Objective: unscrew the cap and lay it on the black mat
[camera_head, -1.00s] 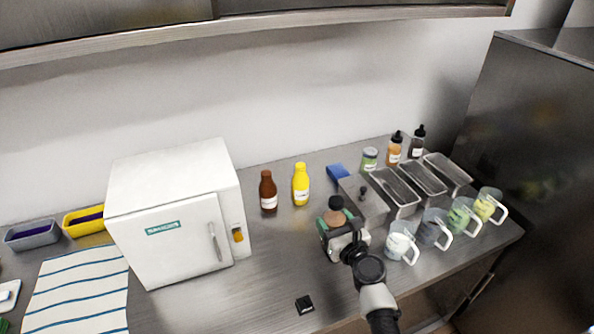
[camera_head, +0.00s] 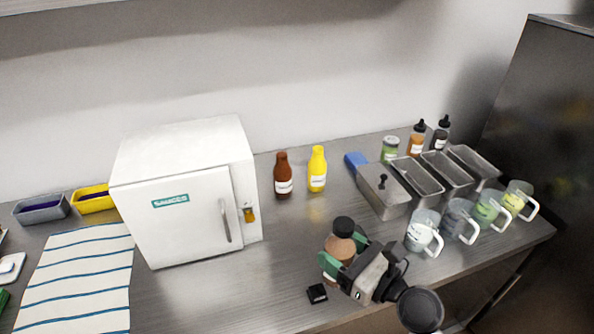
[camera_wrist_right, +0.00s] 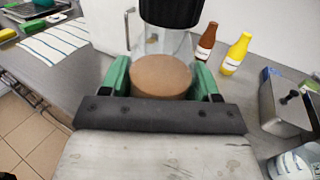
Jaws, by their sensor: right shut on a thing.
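A clear jar with brown contents (camera_head: 340,248) and a black cap (camera_head: 344,226) on top is between the green fingers of my right gripper (camera_head: 343,262). The gripper is shut on the jar's brown lower part. In the right wrist view the brown part (camera_wrist_right: 160,76) sits between both fingers, with clear wall above it and the black cap (camera_wrist_right: 170,10) cut off by the top edge. The jar looks upright; whether its base touches the counter is hidden. The small black mat (camera_head: 317,293) lies on the counter just left of the gripper. My left gripper is not in view.
A white freezer box (camera_head: 190,215) stands at left. A brown bottle (camera_head: 283,176) and a yellow bottle (camera_head: 317,170) stand behind. Metal containers (camera_head: 383,190) and several handled jugs (camera_head: 423,232) are at right. The counter between freezer and mat is clear.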

